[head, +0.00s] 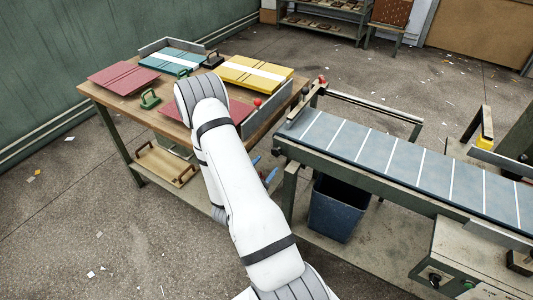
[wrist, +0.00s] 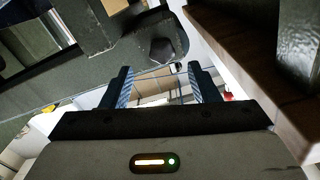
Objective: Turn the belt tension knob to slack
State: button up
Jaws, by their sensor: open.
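A dark, faceted knob (wrist: 162,50) sits on a grey-green metal frame (wrist: 110,60) in the wrist view, just above and beyond the fingertips. It looks like the belt tension knob, but I see no mark that tells its setting. My gripper (wrist: 159,84) is open and empty, its two blue-padded fingers apart and not visibly touching the knob. In the head view my white arm hides the gripper. The conveyor (head: 395,160) with its blue, white-striped belt runs along the right; I cannot make out the knob there.
A wooden table (head: 105,97) with coloured boards stands at the left, close to my arm. A blue bin (head: 336,208) is under the conveyor. A control box (head: 470,255) with a black knob and a green button is at lower right. In the wrist view, a brown edge (wrist: 245,75) flanks the gripper.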

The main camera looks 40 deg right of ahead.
aim_at(275, 154)
jog(key=x, duration=0.6)
jog(key=shift+w+a+p, duration=0.1)
jog(key=shift+w+p, duration=0.05)
jog(key=shift+p, duration=0.25)
jog(key=shift+c, duration=0.2)
jog(key=c, duration=0.9)
jog(key=shift+c, duration=0.2)
